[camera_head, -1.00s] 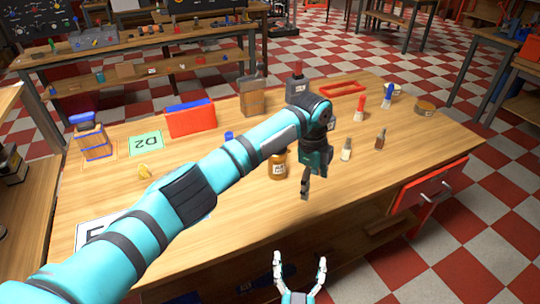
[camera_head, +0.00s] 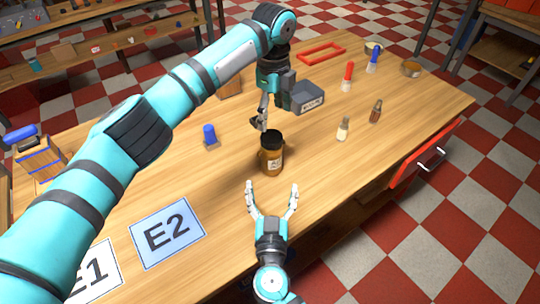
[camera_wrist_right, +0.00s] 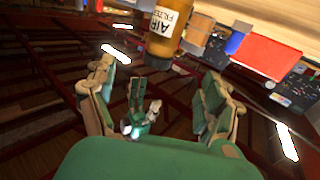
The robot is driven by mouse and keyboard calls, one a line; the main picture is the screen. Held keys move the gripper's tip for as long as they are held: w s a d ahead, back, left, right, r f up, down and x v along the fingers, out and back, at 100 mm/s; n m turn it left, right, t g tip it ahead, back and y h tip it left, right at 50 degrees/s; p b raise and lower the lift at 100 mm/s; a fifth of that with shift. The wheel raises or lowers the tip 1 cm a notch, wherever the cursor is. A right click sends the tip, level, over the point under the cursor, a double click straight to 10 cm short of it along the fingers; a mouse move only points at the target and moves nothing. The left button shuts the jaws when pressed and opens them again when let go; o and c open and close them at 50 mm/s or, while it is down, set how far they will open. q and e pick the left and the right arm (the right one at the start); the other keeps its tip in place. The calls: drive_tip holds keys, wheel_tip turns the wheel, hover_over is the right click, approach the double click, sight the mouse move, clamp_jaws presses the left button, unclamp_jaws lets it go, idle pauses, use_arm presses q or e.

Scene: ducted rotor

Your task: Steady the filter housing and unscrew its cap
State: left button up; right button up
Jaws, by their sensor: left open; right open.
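The filter housing (camera_head: 271,160), an amber jar with a pale label, stands upright on the wooden table. Its black cap (camera_head: 272,138) is on top. In the right wrist view the housing (camera_wrist_right: 165,28) shows at the top, with "AIR" readable on its label. My left gripper (camera_head: 263,122) is open and points down just above and slightly left of the cap, with a small apparent gap. My right gripper (camera_head: 271,196) is open, its fingers spread toward the housing from the near side, apart from it. Its fingers also frame the right wrist view (camera_wrist_right: 155,90).
A grey labelled bin (camera_head: 307,98) stands behind the housing. A blue-topped item (camera_head: 210,135) is to the left, and small bottles (camera_head: 343,128) are to the right. Mat E2 (camera_head: 167,233) lies at front left. A red drawer (camera_head: 425,155) stands out at the table's right side.

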sight(271, 155)
use_arm(q)
drive_tip(key=shift+w+a+f, duration=0.15)
drive_tip(key=shift+w+a, duration=0.05)
use_arm(e)
drive_tip(key=w, duration=1.4)
drive_tip(key=shift+w+a+f, duration=0.1)
drive_tip(key=shift+w+a, duration=0.05)
drive_tip(key=shift+w, duration=0.15)
clamp_jaws()
use_arm(q)
drive_tip(key=m, duration=0.4)
drive_tip(key=shift+m, duration=0.4)
drive_tip(key=m, duration=0.4)
drive_tip(key=shift+f, duration=3.75)
